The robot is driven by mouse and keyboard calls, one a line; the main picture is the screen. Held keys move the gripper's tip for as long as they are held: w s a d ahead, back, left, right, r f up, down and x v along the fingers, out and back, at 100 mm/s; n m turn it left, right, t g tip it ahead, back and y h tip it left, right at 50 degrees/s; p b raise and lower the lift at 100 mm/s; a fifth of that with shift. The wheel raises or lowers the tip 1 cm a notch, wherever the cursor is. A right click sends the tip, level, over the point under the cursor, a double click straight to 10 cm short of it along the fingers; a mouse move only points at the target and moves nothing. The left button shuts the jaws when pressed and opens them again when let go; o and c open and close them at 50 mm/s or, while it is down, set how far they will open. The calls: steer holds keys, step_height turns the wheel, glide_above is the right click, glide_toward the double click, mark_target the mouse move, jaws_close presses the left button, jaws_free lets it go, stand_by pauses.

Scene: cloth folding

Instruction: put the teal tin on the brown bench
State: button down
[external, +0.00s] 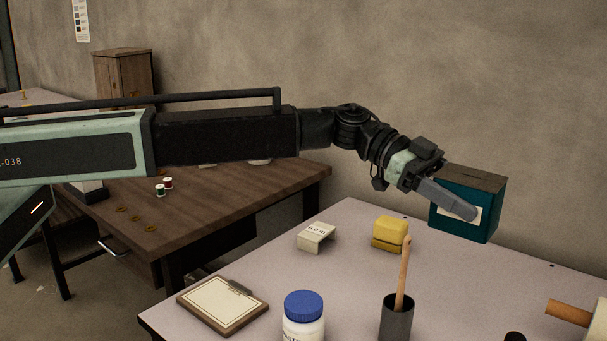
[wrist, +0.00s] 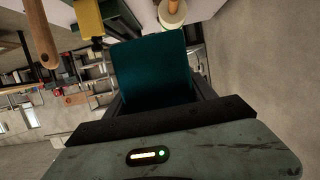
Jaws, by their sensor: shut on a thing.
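The teal tin (external: 484,210) is a box with a brownish top and a pale label on its front. It is at the back right of the pale table (external: 350,275). My gripper (external: 460,204) is shut on it, with one finger across the label side. In the wrist view the tin (wrist: 152,72) fills the space between the fingers. I cannot tell whether its base touches the table or is just above it. The brown bench (external: 235,195) stands to the left, behind my arm, which hides part of its top.
On the pale table are a yellow block (external: 390,232), a small cream block (external: 316,236), a clipboard (external: 222,303), a blue-lidded jar (external: 303,315) and a dark cup (external: 396,318) with a wooden stick.

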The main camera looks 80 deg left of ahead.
steer(key=b, duration=1.8)
glide_above(443, 325)
step_height(443, 325, down, 21)
steer(key=shift+r, duration=0.3)
steer(key=shift+f, duration=0.2)
steer(key=c, duration=0.6)
jaws_free()
steer(key=shift+r, duration=0.1)
steer(key=shift+r, duration=0.3)
steer(key=p+v, duration=0.3)
steer(key=v, duration=0.8)
steer(key=shift+s+a+p, duration=0.15)
steer(key=shift+s+p, duration=0.05)
steer(key=shift+p, duration=0.15)
steer(key=shift+o, duration=0.4)
steer(key=shift+s+a, duration=0.1)
steer(key=shift+a, duration=0.05)
